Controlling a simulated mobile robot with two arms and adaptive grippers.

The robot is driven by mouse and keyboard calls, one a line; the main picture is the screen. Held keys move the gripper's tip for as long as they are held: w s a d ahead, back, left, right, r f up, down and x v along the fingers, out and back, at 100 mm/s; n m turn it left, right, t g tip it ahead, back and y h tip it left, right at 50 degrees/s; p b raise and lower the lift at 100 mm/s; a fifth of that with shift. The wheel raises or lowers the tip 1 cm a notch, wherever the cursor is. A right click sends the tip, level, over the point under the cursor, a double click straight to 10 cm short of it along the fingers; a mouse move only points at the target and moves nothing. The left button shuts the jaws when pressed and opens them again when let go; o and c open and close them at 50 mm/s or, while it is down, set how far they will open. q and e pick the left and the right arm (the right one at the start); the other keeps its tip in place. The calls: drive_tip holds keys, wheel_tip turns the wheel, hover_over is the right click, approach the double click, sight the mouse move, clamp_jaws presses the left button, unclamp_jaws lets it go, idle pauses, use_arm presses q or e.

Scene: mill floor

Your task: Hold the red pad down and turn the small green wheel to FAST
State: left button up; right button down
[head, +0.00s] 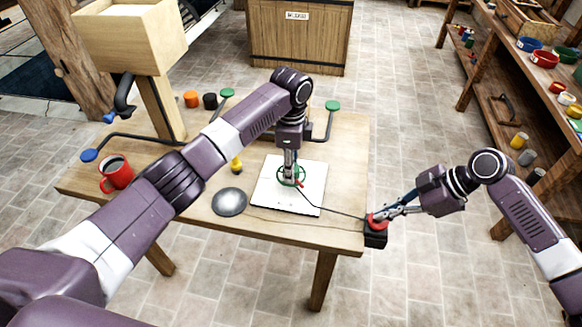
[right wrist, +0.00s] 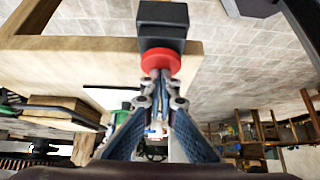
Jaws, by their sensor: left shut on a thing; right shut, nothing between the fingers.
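The small green wheel (head: 283,180) sits on a white plate (head: 310,196) on the wooden table. My left gripper (head: 290,174) points down and is shut on the wheel, hiding part of it. The red pad (head: 374,223) is on a black box (head: 375,239) at the table's front right corner. My right gripper (head: 388,213) is shut and empty, its tips at the pad. In the right wrist view the closed fingertips (right wrist: 160,78) meet the red pad (right wrist: 161,61). I cannot tell how far the pad is pressed. No FAST mark is readable.
A red mug (head: 116,174), a grey metal disc (head: 229,202) and a small yellow item (head: 236,165) stand on the table (head: 335,236). Levers with a blue knob (head: 89,155) and green knobs (head: 332,105) lie behind. A dark cable runs from the plate to the box. Shelves (head: 500,90) stand at right.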

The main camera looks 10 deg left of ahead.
use_arm(q)
drive_tip(key=n, duration=0.4)
drive_tip(key=shift+d+n, duration=0.1)
drive_tip(key=shift+n, duration=2.1)
drive_tip(key=shift+r, duration=0.1)
drive_tip(key=o, duration=1.2)
drive_tip(key=shift+c, duration=0.2)
wheel_tip(320, 180, up, 12)
use_arm(e)
wheel_tip(320, 180, up, 7)
drive_tip(key=p, duration=0.6)
drive_tip(key=shift+r, duration=0.1)
use_arm(q)
wheel_tip(320, 180, up, 6)
drive_tip(key=shift+f, duration=0.2)
